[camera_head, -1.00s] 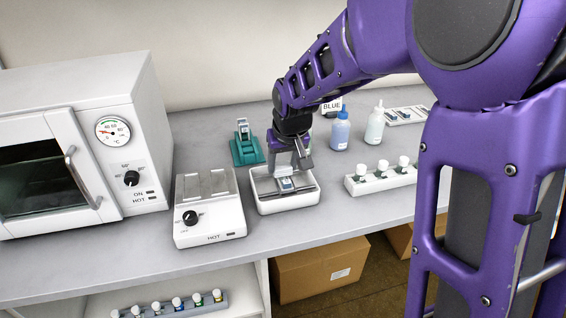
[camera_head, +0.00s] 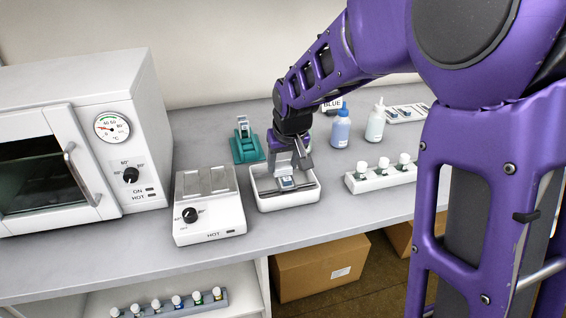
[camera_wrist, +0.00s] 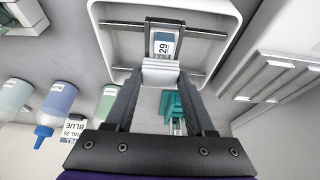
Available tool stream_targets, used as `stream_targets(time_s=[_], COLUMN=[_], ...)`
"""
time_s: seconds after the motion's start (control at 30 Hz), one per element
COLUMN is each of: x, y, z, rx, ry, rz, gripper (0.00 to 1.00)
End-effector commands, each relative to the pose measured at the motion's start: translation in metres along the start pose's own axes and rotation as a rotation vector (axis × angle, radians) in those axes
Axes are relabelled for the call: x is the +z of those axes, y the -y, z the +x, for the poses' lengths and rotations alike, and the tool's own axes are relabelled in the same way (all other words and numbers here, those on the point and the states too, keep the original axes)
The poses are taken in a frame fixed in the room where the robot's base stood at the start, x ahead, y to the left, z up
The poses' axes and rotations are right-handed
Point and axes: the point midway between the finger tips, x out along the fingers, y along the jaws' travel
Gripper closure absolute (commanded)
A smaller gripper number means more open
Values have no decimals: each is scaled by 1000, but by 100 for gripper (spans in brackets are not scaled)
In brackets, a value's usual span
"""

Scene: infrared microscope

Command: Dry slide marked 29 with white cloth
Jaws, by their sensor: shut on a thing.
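The slide marked 29 (camera_wrist: 163,44) lies across the rails of a white tray (camera_wrist: 108,70), its blue-and-white label facing the wrist camera. In the head view the label (camera_head: 286,183) shows just below my gripper (camera_head: 285,170), inside the tray (camera_head: 300,203). My gripper (camera_wrist: 160,75) is shut on a small white block-like piece, which looks like the folded white cloth (camera_wrist: 160,71). The cloth is at the near end of the slide and hides part of it. I cannot tell whether cloth and slide touch.
A teal holder (camera_head: 246,150) with an upright slide stands just behind the tray. A hot plate (camera_head: 208,215) is close on the left, with an oven (camera_head: 130,130) beyond. A white vial rack (camera_head: 375,180) and blue (camera_head: 341,130) and pale (camera_head: 375,127) bottles stand to the right.

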Motion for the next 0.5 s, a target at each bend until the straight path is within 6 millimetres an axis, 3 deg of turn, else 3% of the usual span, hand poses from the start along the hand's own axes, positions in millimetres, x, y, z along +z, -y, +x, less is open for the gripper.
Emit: stream_targets(time_s=[0.5], x=[-7], y=[0], z=[3], rx=[0], ry=[1], rz=[0], gripper=[90])
